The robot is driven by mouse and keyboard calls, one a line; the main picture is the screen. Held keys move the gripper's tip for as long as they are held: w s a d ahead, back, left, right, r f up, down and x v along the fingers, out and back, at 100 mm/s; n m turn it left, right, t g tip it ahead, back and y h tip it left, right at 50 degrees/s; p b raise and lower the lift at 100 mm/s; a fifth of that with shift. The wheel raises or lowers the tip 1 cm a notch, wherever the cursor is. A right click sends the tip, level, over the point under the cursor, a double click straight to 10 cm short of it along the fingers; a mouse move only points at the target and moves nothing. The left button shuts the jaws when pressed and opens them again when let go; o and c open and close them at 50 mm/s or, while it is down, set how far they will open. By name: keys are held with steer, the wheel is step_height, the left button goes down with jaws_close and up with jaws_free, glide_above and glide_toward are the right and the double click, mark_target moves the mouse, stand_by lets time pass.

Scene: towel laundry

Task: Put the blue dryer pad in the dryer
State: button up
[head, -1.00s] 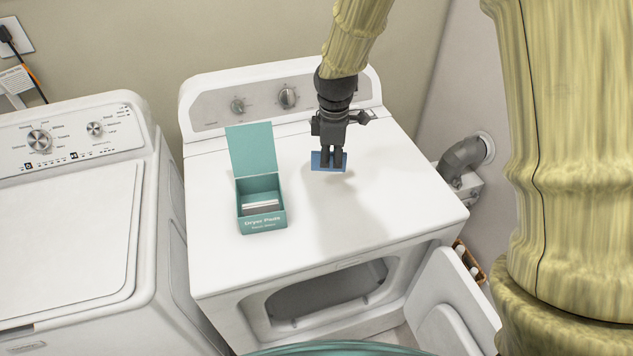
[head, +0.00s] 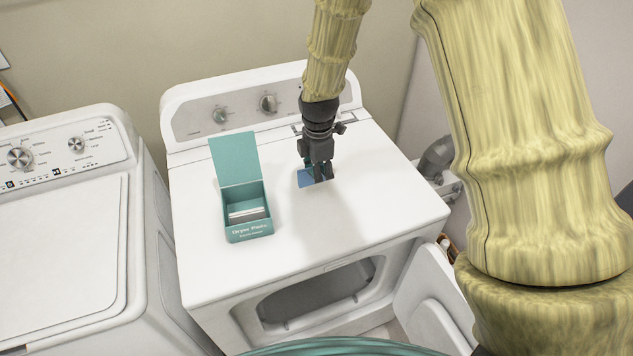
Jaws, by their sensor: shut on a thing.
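The blue dryer pad (head: 305,179) is at the fingertips of my gripper (head: 321,177), which is shut on it above the dryer's white top. Part of the pad is hidden behind the fingers. I cannot tell how far the pad is above the surface. The white dryer (head: 330,225) stands in the middle of the view. Its front opening (head: 320,292) shows a dark drum, and its door (head: 437,300) hangs open to the right.
A teal Dryer Pads box (head: 248,232) with its lid up and white sheets inside stands on the dryer top, left of my gripper. A white washer (head: 60,240) stands at left. A grey vent pipe (head: 437,160) is at right. A teal rim (head: 340,346) shows at the bottom.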

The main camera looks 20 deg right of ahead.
steer(key=shift+f+p, duration=0.75)
steer(key=shift+f, duration=1.5)
steer(key=o, duration=1)
steer(key=shift+o, duration=0.2)
